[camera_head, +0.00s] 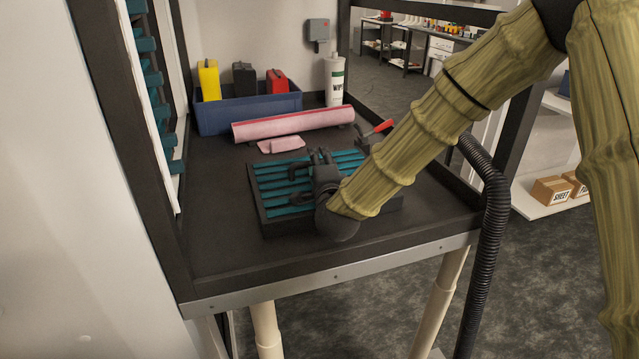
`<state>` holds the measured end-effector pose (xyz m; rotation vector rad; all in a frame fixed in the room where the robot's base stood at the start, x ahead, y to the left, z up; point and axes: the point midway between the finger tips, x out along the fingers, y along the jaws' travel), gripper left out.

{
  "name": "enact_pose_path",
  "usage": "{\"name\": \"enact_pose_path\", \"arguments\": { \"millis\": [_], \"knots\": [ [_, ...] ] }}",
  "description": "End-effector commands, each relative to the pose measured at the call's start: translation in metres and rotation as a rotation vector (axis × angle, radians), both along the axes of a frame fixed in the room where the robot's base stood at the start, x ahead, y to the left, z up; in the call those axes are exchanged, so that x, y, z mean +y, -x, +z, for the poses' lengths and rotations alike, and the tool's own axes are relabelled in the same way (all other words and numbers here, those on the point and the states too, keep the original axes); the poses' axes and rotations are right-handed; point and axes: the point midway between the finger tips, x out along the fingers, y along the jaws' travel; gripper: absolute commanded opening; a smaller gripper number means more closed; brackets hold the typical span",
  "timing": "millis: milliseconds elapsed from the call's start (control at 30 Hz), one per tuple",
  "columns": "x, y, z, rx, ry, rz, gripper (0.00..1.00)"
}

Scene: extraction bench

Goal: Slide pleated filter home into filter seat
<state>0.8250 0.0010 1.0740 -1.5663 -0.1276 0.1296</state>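A flat dark frame with teal pleats or slats (268,185) lies on the bench; it looks like the pleated filter. My gripper (320,157) is over the middle of this frame, seen from behind. My gripper and arm hide part of the frame's middle and right side. Whether the fingers are apart, shut or touching the frame is too small to tell. I cannot make out a separate filter seat; similar teal slats (148,45) run up the left wall.
The dark bench (215,235) has a raised front edge. Behind the frame lie a pink-red roll (292,124) and a pink cloth (281,145). A blue bin (248,113) holds yellow, black and red containers. A white bottle (334,82) and a red-handled clamp (376,131) stand right.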

Motion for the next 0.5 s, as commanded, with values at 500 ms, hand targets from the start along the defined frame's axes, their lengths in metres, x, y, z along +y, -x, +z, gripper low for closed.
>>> {"name": "enact_pose_path", "arguments": {
  "millis": [500],
  "knots": [
    [-0.0002,-0.0002,-0.0001,0.000,0.000,0.000,0.00]
  ]
}}
